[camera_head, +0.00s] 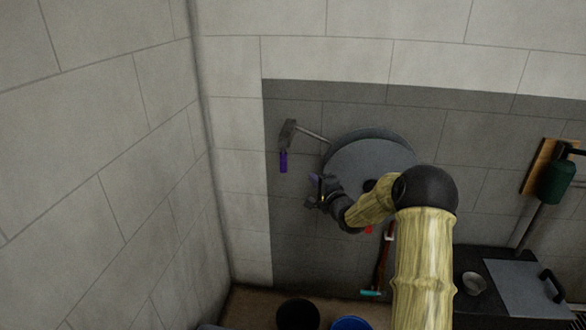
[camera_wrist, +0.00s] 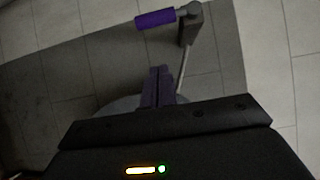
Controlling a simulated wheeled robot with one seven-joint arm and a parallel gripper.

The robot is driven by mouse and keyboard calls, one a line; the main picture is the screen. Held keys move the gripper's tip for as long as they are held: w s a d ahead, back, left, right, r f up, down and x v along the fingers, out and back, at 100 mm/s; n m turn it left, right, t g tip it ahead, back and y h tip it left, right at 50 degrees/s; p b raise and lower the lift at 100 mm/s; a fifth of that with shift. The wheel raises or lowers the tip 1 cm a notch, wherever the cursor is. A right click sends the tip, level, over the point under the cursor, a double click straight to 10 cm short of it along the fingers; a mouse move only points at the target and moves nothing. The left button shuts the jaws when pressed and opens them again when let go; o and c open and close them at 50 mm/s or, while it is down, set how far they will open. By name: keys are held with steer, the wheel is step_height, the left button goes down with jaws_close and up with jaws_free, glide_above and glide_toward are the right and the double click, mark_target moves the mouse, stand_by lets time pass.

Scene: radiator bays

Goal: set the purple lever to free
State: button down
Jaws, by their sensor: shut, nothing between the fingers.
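The purple lever (camera_head: 283,162) is a grey metal arm with a purple grip, on the dark grey wall panel left of the round grey disc. In the head view its grip hangs down from a bracket. In the wrist view the purple grip (camera_wrist: 156,19) lies at the top, beyond my fingers. My gripper (camera_head: 315,181) is to the right of the purple grip and a little lower in the head view, apart from it. In the wrist view its fingers (camera_wrist: 158,84) are together and empty. Any free marking is not readable.
A large grey disc (camera_head: 365,160) is on the wall behind my arm. A red-and-teal tool (camera_head: 383,260) hangs below it. A black bucket (camera_head: 298,314) and a blue bucket (camera_head: 350,323) are on the floor. A dark bench (camera_head: 477,258) and green cylinder (camera_head: 556,182) are at right.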

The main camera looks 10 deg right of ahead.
mark_target(283, 158)
steer(key=w+a, duration=0.5)
steer(key=w, duration=0.3)
steer(key=shift+w+a+p, duration=0.2)
steer(key=shift+w+p, duration=0.15)
steer(key=shift+w, duration=0.05)
steer(key=shift+f, duration=0.1)
